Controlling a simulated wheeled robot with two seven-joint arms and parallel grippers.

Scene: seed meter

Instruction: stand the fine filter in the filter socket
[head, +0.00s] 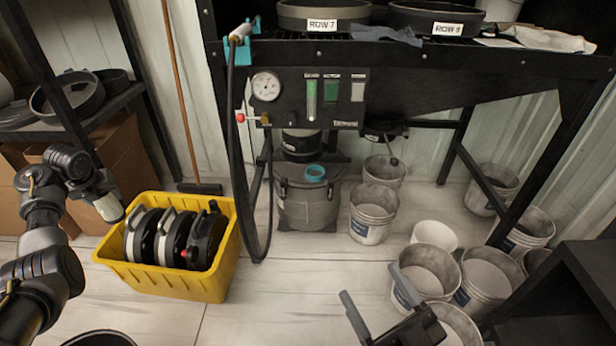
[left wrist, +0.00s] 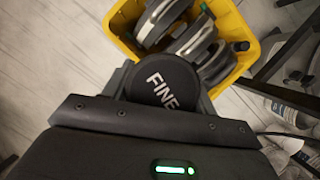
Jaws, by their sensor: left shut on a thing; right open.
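The fine filter (head: 108,208) is a pale cylinder in the head view, held tilted beside the yellow crate's back left corner. Its dark round end, lettered FINE (left wrist: 165,84), shows in the left wrist view. My left gripper (head: 96,190) is shut on the filter; its fingers are hard to make out. A teal ring (head: 314,172), which looks like the filter socket, sits on top of the grey canister (head: 306,203) under the bench, well to the right of the filter. My right gripper (head: 373,284) is open and empty at the lower right, above the floor.
The yellow crate (head: 172,283) holds several black disc units. A black hose (head: 236,170) hangs between the crate and canister. Buckets (head: 372,212) crowd the floor right of the canister. The gauge panel (head: 308,97) overhangs it. The floor in front of the canister is clear.

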